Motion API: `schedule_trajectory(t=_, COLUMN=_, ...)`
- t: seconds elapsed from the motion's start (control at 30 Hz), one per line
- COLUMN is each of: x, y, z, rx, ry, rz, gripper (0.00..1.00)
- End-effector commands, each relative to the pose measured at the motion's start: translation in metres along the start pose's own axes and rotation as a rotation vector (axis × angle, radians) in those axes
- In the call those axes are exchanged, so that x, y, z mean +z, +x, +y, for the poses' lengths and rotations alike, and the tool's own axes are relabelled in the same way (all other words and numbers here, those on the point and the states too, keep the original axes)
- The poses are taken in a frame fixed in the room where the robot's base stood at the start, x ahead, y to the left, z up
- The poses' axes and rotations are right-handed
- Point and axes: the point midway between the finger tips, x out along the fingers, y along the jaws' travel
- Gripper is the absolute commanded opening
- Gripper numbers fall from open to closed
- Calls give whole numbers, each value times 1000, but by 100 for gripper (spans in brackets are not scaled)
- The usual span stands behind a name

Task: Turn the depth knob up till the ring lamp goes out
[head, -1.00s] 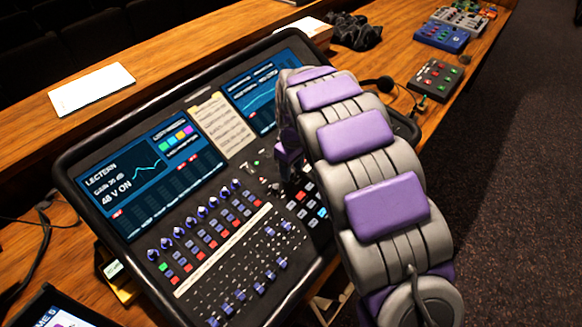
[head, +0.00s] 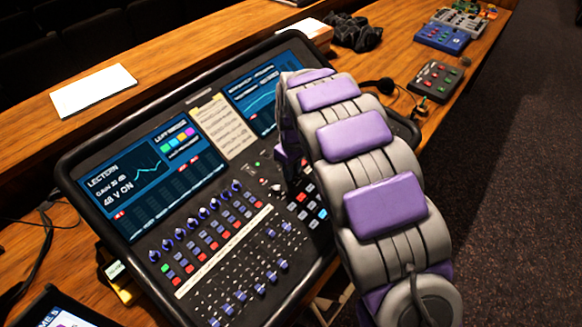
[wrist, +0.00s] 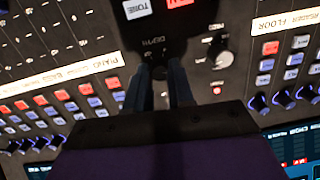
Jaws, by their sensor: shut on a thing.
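In the wrist view my gripper (wrist: 160,78) reaches down to the desk panel with its two dark fingers on either side of a small dark knob (wrist: 159,73). The fingers are shut on it. The printed word DEPTH (wrist: 155,46) lies just beyond the fingertips, upside down, so this is the depth knob. Its pointer is too dark to read. In the head view my purple and grey arm covers most of the gripper and the knob. I cannot pick out a ring lamp; it may be hidden by my gripper.
A pale knob (wrist: 221,58) stands right of the fingers in the wrist view. Lit buttons (wrist: 137,8) sit beyond. The mixing desk (head: 68,172) has several faders and screens. A note sheet (head: 224,127) lies between the screens. A red-buttoned box (head: 436,80) stands at the right.

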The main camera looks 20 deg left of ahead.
Motion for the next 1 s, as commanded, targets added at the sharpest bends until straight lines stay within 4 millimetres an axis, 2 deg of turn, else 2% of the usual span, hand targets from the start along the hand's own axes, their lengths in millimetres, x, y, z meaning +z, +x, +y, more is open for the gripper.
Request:
schedule_trajectory(t=0.3, x=0, y=-6, z=1, rx=-23, ry=217, rz=11, gripper=0)
schedule_trajectory(t=1.0, x=2, y=-4, z=2, rx=-86, ry=819, rz=36, gripper=0)
